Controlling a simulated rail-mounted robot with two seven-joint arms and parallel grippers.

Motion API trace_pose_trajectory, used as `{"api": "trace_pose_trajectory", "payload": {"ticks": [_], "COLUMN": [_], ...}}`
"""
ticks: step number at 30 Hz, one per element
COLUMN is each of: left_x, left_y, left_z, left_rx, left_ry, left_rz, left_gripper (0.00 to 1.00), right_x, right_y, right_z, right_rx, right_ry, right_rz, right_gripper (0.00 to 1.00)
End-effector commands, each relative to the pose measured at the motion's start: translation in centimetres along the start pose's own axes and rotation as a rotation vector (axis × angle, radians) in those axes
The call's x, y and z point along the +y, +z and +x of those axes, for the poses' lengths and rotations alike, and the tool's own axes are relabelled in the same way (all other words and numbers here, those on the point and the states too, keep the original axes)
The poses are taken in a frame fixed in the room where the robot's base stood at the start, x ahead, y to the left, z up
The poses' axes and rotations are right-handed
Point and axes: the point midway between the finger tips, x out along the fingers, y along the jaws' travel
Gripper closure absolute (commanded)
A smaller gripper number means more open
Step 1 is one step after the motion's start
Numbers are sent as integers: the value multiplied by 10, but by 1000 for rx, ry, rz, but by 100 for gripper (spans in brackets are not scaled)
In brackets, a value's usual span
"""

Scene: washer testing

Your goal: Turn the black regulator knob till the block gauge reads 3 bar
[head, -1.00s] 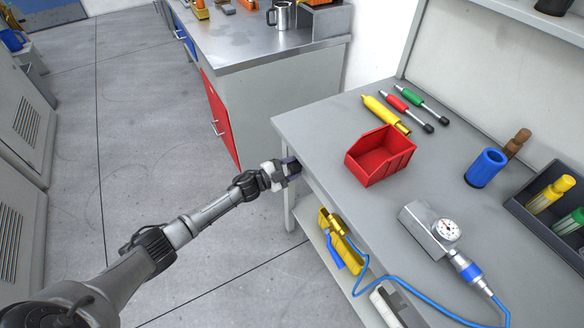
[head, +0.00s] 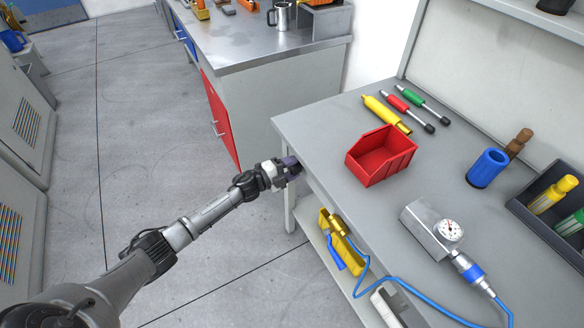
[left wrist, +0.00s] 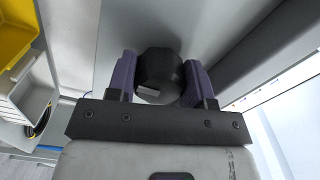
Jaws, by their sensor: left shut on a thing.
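My left gripper (head: 291,165) is at the near left side of the grey workbench, just below the edge of its top. In the left wrist view its two purple-grey fingers (left wrist: 160,82) stand on either side of the black regulator knob (left wrist: 160,74) and are shut on it. A pale mark shows on the knob's near face. In the head view the gripper mostly hides the knob. The block gauge (head: 449,231), a round white dial on a grey metal block (head: 424,226), stands on the bench top. Its needle is too small to read. My right gripper is out of view.
A red bin (head: 381,158) stands on the bench (head: 330,130) near the gripper. A blue hose (head: 420,292) runs from the gauge's fitting to a yellow device (head: 343,238) on the lower shelf. The floor left of the bench is clear.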

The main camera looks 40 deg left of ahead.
Motion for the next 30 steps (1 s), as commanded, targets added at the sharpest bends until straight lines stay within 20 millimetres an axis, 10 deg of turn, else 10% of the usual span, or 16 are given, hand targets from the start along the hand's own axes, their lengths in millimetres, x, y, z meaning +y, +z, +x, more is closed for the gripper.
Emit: {"api": "trace_pose_trajectory", "payload": {"ticks": [10,11,18,30], "left_x": [0,0,0,-1], "left_y": [0,0,0,0], "left_z": [0,0,0,-12], "left_rx": [1,1,0,-1], "left_ry": [-1,-1,0,2], "left_rz": [1,1,0,-1], "left_gripper": [76,50,27,27], "right_x": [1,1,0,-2], "right_y": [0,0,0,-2], "right_z": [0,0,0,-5], "right_rx": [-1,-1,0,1], "right_ry": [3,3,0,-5], "right_rz": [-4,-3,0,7], "right_gripper": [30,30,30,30]}}
